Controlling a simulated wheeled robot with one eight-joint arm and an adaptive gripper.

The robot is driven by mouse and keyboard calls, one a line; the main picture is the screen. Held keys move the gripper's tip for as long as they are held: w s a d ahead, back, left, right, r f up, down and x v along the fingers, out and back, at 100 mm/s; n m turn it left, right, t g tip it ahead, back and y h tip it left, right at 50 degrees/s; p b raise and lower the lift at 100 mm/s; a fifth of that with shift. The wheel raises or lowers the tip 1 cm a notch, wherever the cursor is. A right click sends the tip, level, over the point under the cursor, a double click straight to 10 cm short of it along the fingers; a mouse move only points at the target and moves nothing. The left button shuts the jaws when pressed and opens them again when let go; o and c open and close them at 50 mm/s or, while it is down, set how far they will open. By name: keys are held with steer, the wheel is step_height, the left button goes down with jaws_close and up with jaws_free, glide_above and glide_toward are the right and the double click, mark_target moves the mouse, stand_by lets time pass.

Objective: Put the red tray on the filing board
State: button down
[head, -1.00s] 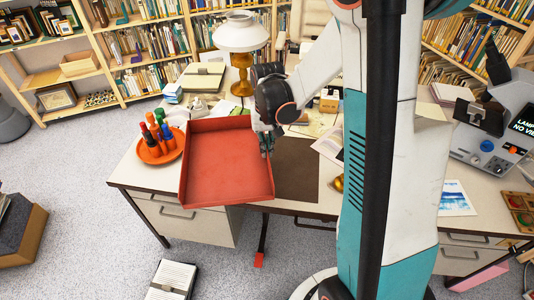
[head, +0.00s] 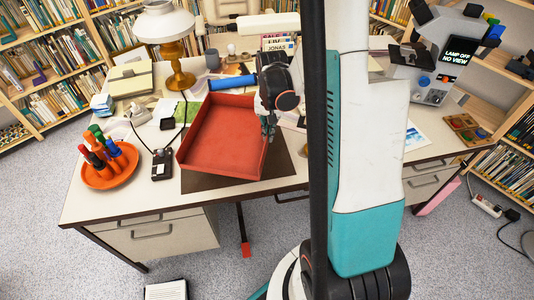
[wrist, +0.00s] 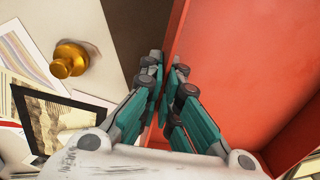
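The red tray (head: 222,138) is level and open-topped, over the dark brown board (head: 206,182) on the desk. I cannot tell whether the tray's underside touches the board. My gripper (head: 269,130) is at the tray's right wall. In the wrist view my gripper (wrist: 167,75) has its fingers closed on either side of the thin wall of the red tray (wrist: 235,60). The brown board (wrist: 135,30) shows to the left of that wall.
A small black device (head: 162,163) lies between dish and tray. A blue roll (head: 232,82) and brass lamp (head: 178,75) are behind. A brass knob (wrist: 68,62) and papers lie right of the board.

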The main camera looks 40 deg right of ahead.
step_height(320, 180, down, 10)
steer(key=b, duration=0.3)
steer(key=shift+r, duration=0.25)
steer(key=shift+f+b, duration=0.25)
steer(key=shift+b, duration=0.05)
steer(key=c, duration=1.8)
jaws_free()
steer(key=shift+r, duration=0.2)
